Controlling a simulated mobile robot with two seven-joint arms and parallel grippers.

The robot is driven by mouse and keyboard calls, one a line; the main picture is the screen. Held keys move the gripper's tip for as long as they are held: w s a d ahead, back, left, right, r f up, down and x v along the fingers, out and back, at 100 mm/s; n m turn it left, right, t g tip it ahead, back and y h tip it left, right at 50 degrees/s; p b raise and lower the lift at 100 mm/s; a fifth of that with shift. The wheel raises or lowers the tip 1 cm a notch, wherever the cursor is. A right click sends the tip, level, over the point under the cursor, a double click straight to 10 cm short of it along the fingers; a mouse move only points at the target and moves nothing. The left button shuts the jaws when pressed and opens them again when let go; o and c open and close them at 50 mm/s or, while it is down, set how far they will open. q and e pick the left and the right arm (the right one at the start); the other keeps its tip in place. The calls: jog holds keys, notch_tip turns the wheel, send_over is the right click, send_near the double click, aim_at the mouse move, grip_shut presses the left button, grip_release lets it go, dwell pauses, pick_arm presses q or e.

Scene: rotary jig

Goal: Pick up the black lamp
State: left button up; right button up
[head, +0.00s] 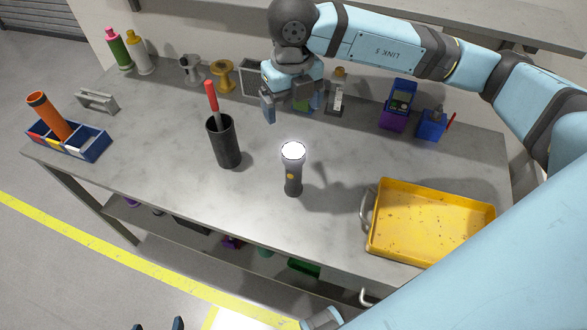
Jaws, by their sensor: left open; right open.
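The black lamp (293,185) is a flashlight standing upright on the grey table (200,190). Its lit white lens faces up, and an orange button shows on its side. My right gripper (290,107) is above the back part of the table, behind the lamp and apart from it. Its fingers are open and point down, with nothing seen held. My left gripper (158,325) shows only as two dark fingertips at the bottom edge, in front of the table. They are apart and empty; the rest is out of frame.
A black cup (224,147) with a red-handled tool stands left of the lamp. A yellow tray (430,222) lies to the right. A blue bin (88,143) with an orange cylinder is at far left. Bottles, spools and devices line the back. Table around the lamp is clear.

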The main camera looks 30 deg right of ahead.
send_over(294, 150)
notch_tip(294, 150, down, 8)
jog(key=shift+w+r+p, duration=0.1)
jog(key=shift+w+p, duration=0.05)
jog(key=shift+p, duration=0.25)
jog(key=f, duration=0.2)
jog(key=f+p, duration=0.1)
jog(key=f, duration=0.1)
jog(key=shift+s+f, duration=0.2)
jog(key=shift+f, duration=0.65)
jog(key=shift+a, duration=0.1)
jog(key=shift+c, duration=0.2)
jog(key=c, duration=1.3)
jog(key=shift+r, duration=0.15)
